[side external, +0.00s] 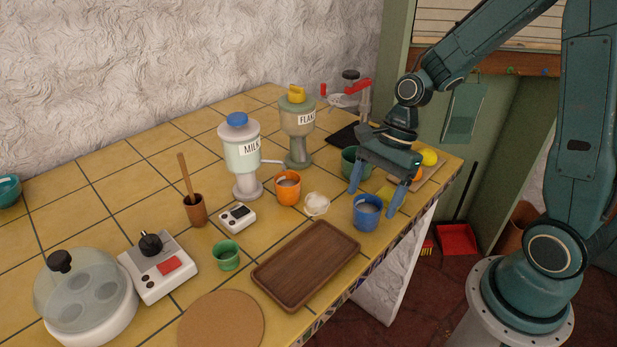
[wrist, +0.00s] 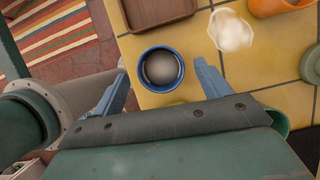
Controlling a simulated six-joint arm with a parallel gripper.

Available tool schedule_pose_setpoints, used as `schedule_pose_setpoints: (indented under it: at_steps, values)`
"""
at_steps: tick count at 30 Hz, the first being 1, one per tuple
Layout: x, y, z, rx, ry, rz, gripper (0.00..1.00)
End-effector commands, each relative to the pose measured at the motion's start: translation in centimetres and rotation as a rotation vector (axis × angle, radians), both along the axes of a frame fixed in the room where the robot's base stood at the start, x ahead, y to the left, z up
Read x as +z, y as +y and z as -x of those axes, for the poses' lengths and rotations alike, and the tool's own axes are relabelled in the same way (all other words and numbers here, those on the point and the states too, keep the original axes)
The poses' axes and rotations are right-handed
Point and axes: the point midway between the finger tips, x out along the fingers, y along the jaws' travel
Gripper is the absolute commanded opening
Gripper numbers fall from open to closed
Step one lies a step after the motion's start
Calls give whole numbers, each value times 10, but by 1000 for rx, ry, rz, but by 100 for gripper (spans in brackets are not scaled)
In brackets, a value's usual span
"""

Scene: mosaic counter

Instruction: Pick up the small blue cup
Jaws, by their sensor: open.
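The small blue cup (side external: 367,213) stands upright near the counter's front edge, just right of the brown tray. In the wrist view the blue cup (wrist: 161,69) lies ahead of and between the spread fingers, with a greyish content or inner base showing. My gripper (side external: 378,197) is above the cup with its fingers pointing down, one on each side in the side view. My gripper (wrist: 166,82) is open and empty. I cannot tell exactly how high the fingertips are above the counter.
A wooden tray (side external: 306,264), a whitish translucent item (side external: 316,204) and an orange cup (side external: 288,189) stand left of the blue cup. A larger green vessel (side external: 350,160) is behind my gripper. The counter's front edge is close.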

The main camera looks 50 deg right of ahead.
Motion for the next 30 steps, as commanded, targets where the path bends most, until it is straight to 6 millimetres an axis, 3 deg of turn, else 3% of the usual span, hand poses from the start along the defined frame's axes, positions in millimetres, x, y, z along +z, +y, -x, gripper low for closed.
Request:
schedule_pose_setpoints:
  at_steps: [15, 30]
  values:
    - [-42, 17, -2, 2, 4, 0, 76]
    - [-46, 19, -2, 0, 1, 0, 76]
